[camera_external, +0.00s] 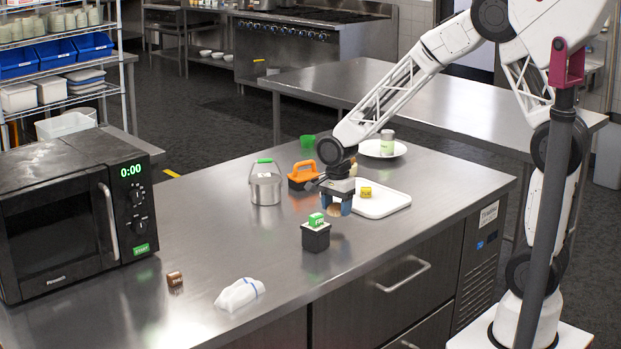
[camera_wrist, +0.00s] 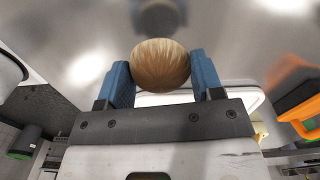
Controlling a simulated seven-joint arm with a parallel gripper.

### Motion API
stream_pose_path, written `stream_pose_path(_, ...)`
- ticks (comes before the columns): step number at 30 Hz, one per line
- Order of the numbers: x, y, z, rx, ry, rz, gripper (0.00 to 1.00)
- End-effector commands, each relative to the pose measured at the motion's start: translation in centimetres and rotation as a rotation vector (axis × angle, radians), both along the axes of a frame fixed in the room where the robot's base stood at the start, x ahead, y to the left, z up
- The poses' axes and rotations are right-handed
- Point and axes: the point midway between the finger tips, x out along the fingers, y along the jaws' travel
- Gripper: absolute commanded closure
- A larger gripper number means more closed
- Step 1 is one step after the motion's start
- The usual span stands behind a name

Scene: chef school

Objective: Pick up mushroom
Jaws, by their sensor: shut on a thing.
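The mushroom (camera_wrist: 160,64) is a round, brown, streaked cap between the two blue fingers of my gripper (camera_wrist: 160,84) in the wrist view. My gripper is shut on it. In the external view my gripper (camera_external: 337,206) points down over the steel counter, and only a small tan part of the mushroom (camera_external: 334,211) shows between the fingers. The underside of the mushroom is hidden, and I cannot tell for sure whether it touches the counter.
A black box (camera_external: 316,239) with a green block stands just in front of my gripper. A white tray (camera_external: 393,203) with a yellow block (camera_external: 365,192) is to the right. An orange-handled object (camera_external: 302,177) and a metal pot (camera_external: 265,189) stand behind left.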

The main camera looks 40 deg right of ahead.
Motion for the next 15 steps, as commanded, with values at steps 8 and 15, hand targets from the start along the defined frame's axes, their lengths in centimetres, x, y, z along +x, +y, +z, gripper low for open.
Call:
stream_pose_path(8,-4.0,-0.9,0.2,0.000,0.002,0.000,0.62)
stream_pose_path(15,-7.8,-1.7,0.5,0.000,0.002,0.000,0.62)
